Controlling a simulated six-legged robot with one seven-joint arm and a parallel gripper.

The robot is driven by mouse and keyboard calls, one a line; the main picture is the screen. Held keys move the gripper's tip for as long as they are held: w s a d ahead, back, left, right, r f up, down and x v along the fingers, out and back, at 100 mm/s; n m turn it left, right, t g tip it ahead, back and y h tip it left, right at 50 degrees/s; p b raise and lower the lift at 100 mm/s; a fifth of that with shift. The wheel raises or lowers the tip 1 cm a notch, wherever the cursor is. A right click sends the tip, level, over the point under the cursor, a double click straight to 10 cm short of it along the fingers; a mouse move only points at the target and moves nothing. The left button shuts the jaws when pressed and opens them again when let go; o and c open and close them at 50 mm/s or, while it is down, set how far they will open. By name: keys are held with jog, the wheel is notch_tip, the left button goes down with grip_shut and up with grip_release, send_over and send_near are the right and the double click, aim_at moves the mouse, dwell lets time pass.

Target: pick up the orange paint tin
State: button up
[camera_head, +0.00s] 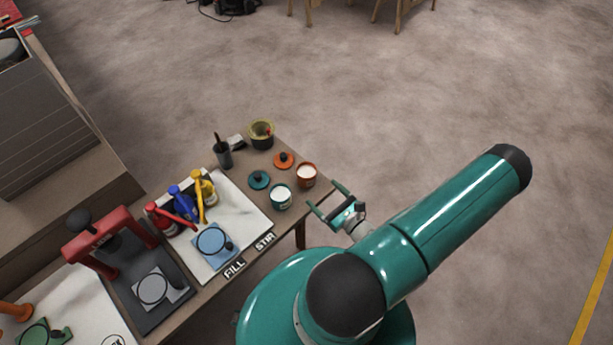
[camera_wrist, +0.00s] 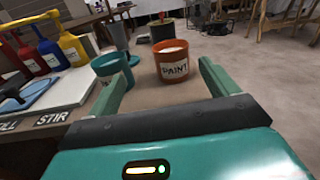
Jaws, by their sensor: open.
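The orange paint tin (camera_head: 306,175) stands upright and open near the right end of the bench, with pale paint inside. In the wrist view the orange tin (camera_wrist: 173,62) shows its PAINT label, ahead of my gripper and between the lines of its two fingers. A teal paint tin (camera_head: 281,197) stands to its left and nearer; in the wrist view the teal tin (camera_wrist: 112,68) is close beside the left finger. My gripper (camera_head: 327,201) is open and empty at the bench's right edge, just short of the orange tin. I cannot tell whether the left finger touches the teal tin.
An orange lid (camera_head: 284,160) and a teal lid (camera_head: 259,180) lie behind the tins. A yellow-rimmed pot (camera_head: 261,134) and a dark brush cup (camera_head: 223,154) stand at the back. Red, blue and yellow bottles (camera_head: 203,189) stand left. The floor to the right is clear.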

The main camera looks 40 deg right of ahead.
aim_at(311, 180)
jog(key=shift+m+h, duration=0.6)
jog(key=shift+m, duration=0.1)
jog(key=w, duration=0.2)
jog(key=w+d, duration=0.1)
jog(key=w, duration=0.2)
jog(key=w+f, duration=0.1)
jog(key=w, duration=0.1)
jog(key=shift+w+d+f, duration=0.1)
jog(key=shift+w+d, duration=0.1)
jog(key=shift+w, duration=0.15)
jog(key=w, duration=0.2)
jog(key=w+d, duration=0.1)
jog(key=w, duration=0.2)
jog(key=shift+w+d+f, duration=0.1)
jog(key=shift+w+f, duration=0.05)
jog(key=shift+w, duration=0.1)
jog(key=shift+c, duration=0.5)
jog(key=c, duration=1.1)
jog(key=shift+c, duration=0.2)
